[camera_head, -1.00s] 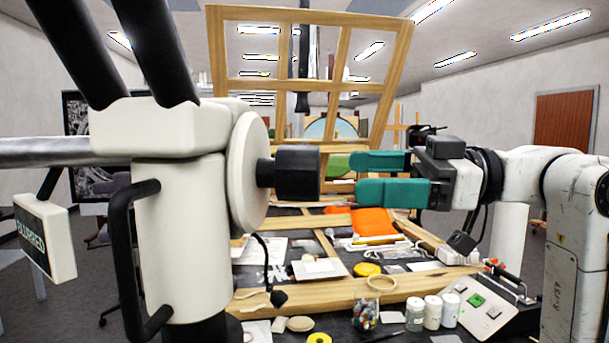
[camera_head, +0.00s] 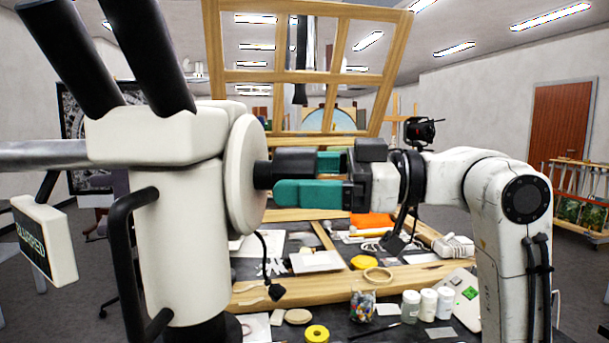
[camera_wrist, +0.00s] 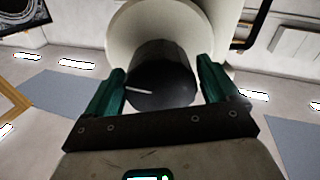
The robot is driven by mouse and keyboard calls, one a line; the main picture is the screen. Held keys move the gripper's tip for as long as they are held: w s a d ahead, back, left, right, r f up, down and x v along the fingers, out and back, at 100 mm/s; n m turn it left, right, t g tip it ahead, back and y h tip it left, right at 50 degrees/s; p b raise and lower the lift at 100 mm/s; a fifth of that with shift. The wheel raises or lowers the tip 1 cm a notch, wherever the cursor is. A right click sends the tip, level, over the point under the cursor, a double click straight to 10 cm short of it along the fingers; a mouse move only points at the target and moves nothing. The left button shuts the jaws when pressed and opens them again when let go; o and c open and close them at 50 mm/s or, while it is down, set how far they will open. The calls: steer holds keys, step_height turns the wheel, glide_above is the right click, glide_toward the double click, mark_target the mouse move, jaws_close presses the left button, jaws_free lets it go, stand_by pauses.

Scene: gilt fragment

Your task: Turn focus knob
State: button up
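The black focus knob (camera_head: 290,163) sticks out sideways from a round cream disc (camera_head: 245,172) on the microscope body. My gripper (camera_head: 297,177) has come in from the right with its teal fingers on either side of the knob. In the wrist view the knob (camera_wrist: 160,88), with a white line on its face, sits between the fingers. Narrow gaps show beside both fingers, so my gripper (camera_wrist: 161,68) is open around it. In the head view the knob partly hides the far finger. A sign (camera_head: 45,240) on the microscope appears to read "BLURRED".
Below is a cluttered worktable with a wooden frame (camera_head: 300,293), white bottles (camera_head: 428,304), a jar (camera_head: 363,305) and a yellow tape roll (camera_head: 316,334). A dark handle (camera_head: 122,255) curves beside the microscope body. A tall wooden easel frame (camera_head: 386,75) stands behind.

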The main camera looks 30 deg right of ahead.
steer(key=c, duration=0.8)
steer(key=shift+r+m, duration=0.1)
steer(key=shift+m, duration=0.2)
steer(key=m+p, duration=0.2)
steer(key=m, duration=0.1)
steer(key=shift+m+p, duration=0.8)
steer(key=shift+m, duration=0.3)
steer(key=o, duration=1)
